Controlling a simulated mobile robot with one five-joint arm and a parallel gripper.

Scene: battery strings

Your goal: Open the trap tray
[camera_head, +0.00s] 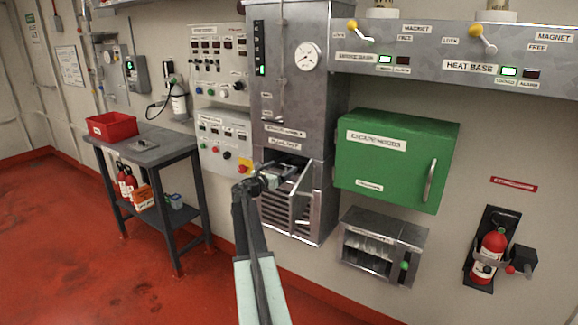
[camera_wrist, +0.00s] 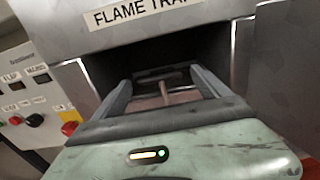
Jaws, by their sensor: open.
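The grey metal cabinet (camera_head: 290,100) stands at the middle in the head view. The flame trap label (camera_wrist: 140,10) shows on it in the wrist view, above a dark opening (camera_wrist: 110,65). The slatted tray front (camera_head: 290,215) is below that opening, and its top edge seems to stand out from the cabinet; I cannot tell how far. My gripper (camera_head: 272,182) is at the opening, above the slats. In the wrist view my gripper (camera_wrist: 162,80) is open, fingers pointing into the opening. A thin brownish bar (camera_wrist: 166,93) shows between them, not visibly gripped. My gripper body hides the tray's front there.
A green locker (camera_head: 392,160) is right of the opening, with a small metal box (camera_head: 382,248) below it. Control panels (camera_head: 222,130) are on the left. A table (camera_head: 150,145) with a red bin (camera_head: 112,127) stands farther left. Red floor at lower left is clear.

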